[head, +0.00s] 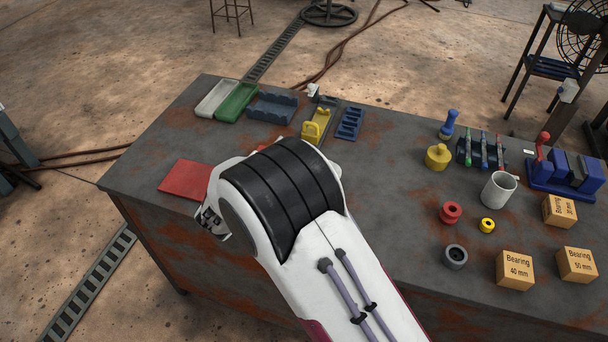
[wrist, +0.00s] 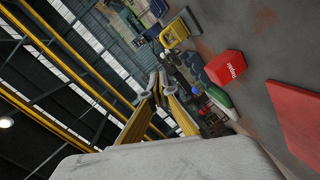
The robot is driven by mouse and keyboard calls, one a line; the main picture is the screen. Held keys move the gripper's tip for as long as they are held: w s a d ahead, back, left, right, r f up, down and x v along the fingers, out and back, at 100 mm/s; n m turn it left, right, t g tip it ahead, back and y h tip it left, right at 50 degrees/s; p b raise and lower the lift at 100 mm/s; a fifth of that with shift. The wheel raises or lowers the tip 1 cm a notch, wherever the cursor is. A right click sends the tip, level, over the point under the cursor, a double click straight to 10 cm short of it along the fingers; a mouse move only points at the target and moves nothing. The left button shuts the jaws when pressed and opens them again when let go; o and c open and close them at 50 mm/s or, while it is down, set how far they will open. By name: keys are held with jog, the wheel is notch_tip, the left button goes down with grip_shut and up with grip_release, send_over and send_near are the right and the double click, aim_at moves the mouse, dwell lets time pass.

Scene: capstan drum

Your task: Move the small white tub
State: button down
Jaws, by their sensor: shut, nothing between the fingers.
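Two white containers show in the head view, and I cannot tell which is the small white tub. One is an upright, round, open white container (head: 499,190) on the right half of the table. The other is a shallow, oblong white tray (head: 215,98) at the back left, beside a green tray (head: 236,102). My gripper (wrist: 157,82) is shut and empty in the wrist view, above the table and pointing toward its far-left part. In the head view my arm hides most of it.
A red mat (head: 186,180) lies near the left front edge. A red labelled box (wrist: 224,68) and a yellow piece (wrist: 175,33) show in the wrist view. Bearing boxes (head: 515,270), rings and a tool rack (head: 480,150) crowd the right. Bare table (head: 390,180) lies between.

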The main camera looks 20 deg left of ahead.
jog(key=s+f+n+h, duration=0.1)
jog(key=s+f, duration=0.1)
jog(key=s+f+t+h, duration=0.1)
jog(key=s+f, duration=0.2)
jog(key=s+f+n+h, duration=0.1)
jog(key=s+f, duration=0.2)
jog(key=shift+s+a+f+n+t, duration=0.1)
jog(key=shift+s+n+t, duration=0.15)
jog(key=shift+n+t, duration=0.05)
jog(key=shift+s+f+h, duration=0.3)
jog(key=shift+s, duration=0.15)
jog(key=shift+w, duration=0.15)
jog(key=x, duration=0.9)
jog(key=shift+w+d, duration=0.25)
jog(key=shift+w, duration=0.05)
jog(key=shift+w+d, duration=0.1)
jog(key=shift+d, duration=1.9)
jog(key=shift+d, duration=0.1)
jog(key=d, duration=2)
jog(key=shift+d, duration=0.1)
